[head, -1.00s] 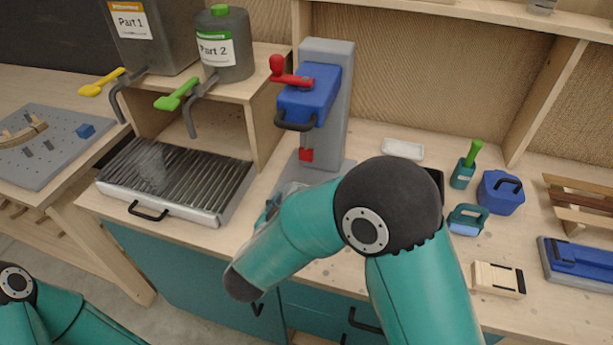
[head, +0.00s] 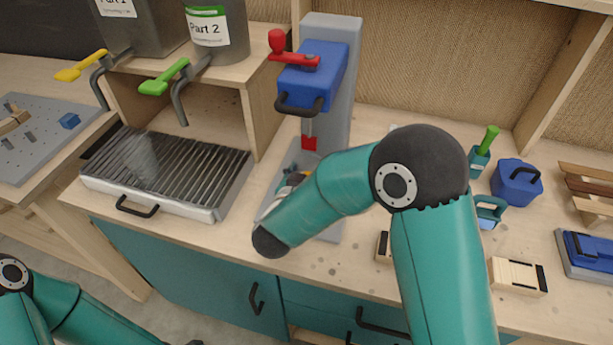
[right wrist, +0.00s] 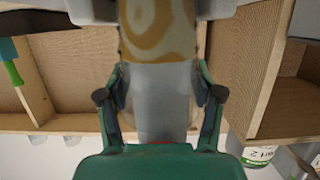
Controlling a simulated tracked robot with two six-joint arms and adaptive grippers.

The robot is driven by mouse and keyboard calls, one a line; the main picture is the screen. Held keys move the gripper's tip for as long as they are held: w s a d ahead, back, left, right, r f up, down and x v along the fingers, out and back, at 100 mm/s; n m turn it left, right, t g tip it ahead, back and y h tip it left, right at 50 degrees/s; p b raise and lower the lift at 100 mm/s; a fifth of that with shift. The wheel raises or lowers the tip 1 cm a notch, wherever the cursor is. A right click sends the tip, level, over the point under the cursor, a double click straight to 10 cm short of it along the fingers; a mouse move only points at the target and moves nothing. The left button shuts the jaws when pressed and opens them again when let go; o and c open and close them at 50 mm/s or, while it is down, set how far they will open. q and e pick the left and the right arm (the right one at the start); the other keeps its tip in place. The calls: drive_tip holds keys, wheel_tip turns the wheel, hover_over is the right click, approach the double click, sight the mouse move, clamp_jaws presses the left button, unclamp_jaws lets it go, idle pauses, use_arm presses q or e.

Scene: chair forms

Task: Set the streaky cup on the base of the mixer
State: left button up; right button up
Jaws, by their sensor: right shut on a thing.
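The streaky cup (right wrist: 158,35) shows in the right wrist view as a clear cup with cream and brown swirls in one end. My right gripper (right wrist: 160,95) is shut on its sides. In the head view my right gripper (head: 288,187) is largely hidden behind my arm, low in front of the mixer, over or beside its base. The mixer has a grey column, a blue head (head: 306,82) with a red lever, and a red piece below. Its flat grey base (head: 333,231) is partly covered by my arm. Whether the cup touches the base is hidden.
A ribbed grate tray (head: 205,210) lies left of the mixer, below two tanks with a yellow tap (head: 82,66) and a green tap (head: 165,78). A blue container (head: 515,185) and a wooden block (head: 517,277) are on the right. Some front bench is clear.

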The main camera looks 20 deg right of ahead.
drive_tip(key=o, duration=0.9)
drive_tip(key=shift+r, duration=0.1)
drive_tip(key=shift+c, duration=0.2)
drive_tip(key=shift+s, duration=0.1)
drive_tip(key=b+v, duration=0.1)
drive_tip(key=v, duration=1)
drive_tip(key=shift+s+a+r, duration=0.2)
drive_tip(key=shift+s, duration=0.1)
